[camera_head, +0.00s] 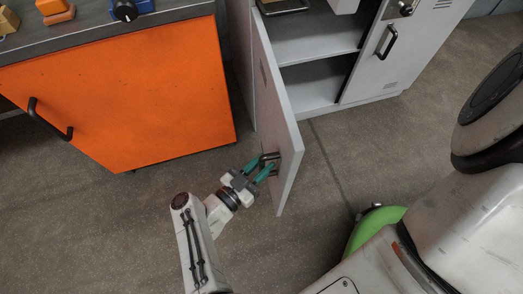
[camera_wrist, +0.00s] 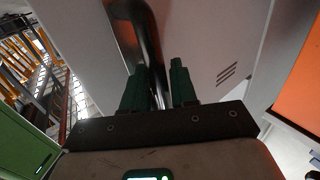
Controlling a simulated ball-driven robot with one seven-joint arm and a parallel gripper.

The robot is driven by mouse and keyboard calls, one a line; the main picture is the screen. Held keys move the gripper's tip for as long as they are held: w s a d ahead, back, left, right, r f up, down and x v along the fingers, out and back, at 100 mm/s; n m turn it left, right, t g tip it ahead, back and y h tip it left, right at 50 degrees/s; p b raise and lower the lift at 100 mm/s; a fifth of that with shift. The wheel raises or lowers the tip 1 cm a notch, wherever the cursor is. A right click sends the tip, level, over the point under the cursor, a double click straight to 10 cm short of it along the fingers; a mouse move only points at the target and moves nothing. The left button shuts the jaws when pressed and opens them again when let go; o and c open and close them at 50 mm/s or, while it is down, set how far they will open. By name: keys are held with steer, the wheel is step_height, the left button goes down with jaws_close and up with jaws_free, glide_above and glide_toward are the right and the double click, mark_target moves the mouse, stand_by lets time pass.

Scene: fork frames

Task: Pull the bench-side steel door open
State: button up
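The bench-side steel door (camera_head: 268,90) is the light grey left door of the steel cabinet. It stands swung wide open, its free edge towards me, with shelves showing behind it. Its dark bar handle (camera_head: 269,157) is on the door's left face near the free edge; it also shows large in the wrist view (camera_wrist: 143,30). My gripper (camera_head: 260,169) is at this handle, its two green fingers on either side of the bar, and it looks shut on it. In the wrist view the fingers (camera_wrist: 160,85) have the bar between them, and the exact contact is partly hidden.
An orange bench (camera_head: 130,95) with a dark handle stands left of the door, with several small items on its top. The cabinet's right door (camera_head: 398,45) is shut. The floor (camera_head: 100,220) in front of the bench is clear. My green-and-white base is at lower right.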

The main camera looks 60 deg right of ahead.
steer(key=shift+o, duration=1.2)
steer(key=v, duration=1)
steer(key=shift+a, duration=0.35)
